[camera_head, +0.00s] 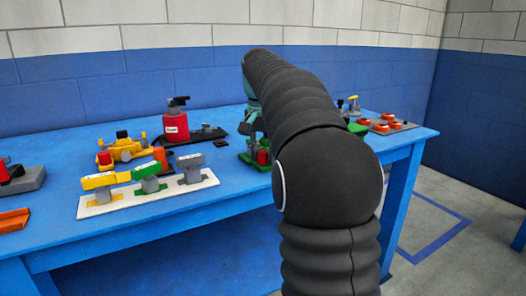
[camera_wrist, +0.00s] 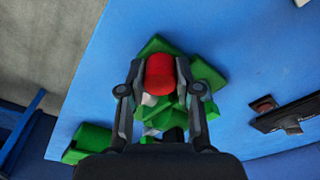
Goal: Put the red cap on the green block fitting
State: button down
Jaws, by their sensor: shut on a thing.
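The red cap (camera_wrist: 160,74) is between the two fingers of my gripper (camera_wrist: 159,84) in the wrist view, and the gripper is shut on it. Green block parts (camera_wrist: 206,73) of the fitting lie around and beneath the cap, with a grey piece partly showing. Whether the cap touches the fitting cannot be told. My arm hides much of this area.
The blue table (camera_head: 180,230) holds a white panel (camera_head: 100,210) with yellow, green and grey handles. A red tank (camera_head: 175,127) and a yellow valve (camera_head: 122,150) stand behind it. Red-orange rings on a tray (camera_head: 392,125) lie to the right. The table's front is clear.

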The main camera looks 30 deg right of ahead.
aim_at(263, 152)
dwell(0.3)
jog(key=shift+c, duration=2)
grip_release()
jog(key=shift+r, duration=0.1)
jog(key=shift+r+p, duration=0.9)
jog(key=shift+r, duration=2.7)
